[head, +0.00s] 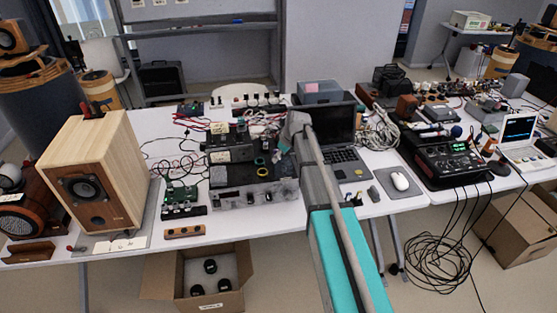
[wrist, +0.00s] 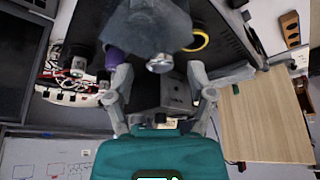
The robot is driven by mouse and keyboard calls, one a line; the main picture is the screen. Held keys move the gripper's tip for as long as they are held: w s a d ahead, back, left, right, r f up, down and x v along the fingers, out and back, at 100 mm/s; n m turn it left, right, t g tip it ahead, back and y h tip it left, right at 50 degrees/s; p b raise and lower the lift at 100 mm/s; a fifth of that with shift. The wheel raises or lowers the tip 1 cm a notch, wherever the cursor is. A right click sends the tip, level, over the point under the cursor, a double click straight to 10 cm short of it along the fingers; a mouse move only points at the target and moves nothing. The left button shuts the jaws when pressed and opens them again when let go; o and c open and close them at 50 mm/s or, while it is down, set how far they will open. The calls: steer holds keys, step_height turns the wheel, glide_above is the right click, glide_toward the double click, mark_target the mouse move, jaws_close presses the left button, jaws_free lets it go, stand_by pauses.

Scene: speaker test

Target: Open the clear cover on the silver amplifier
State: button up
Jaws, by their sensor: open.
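The silver amplifier (head: 257,194) sits near the front edge of the white table, its knobbed front facing me. Its dark top carries small items, including a yellow ring (head: 260,161), which also shows in the wrist view (wrist: 196,40). I cannot clearly make out the clear cover in either view. My gripper (wrist: 158,78) is open, its two fingers apart above the amplifier's top. A grey block lies between the fingers in the picture; I cannot tell whether they touch it. In the head view my arm comes in from the lower right and hides part of the amplifier's right side.
A wooden speaker (head: 93,170) and a green circuit board (head: 181,201) stand left of the amplifier. Cables and other devices crowd the back. An open carton (head: 211,276) is on the floor.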

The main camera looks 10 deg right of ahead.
steer(key=shift+f, duration=0.15)
jaws_close()
steer(key=shift+a, duration=0.3)
steer(key=shift+d, duration=0.2)
steer(key=shift+a, duration=0.1)
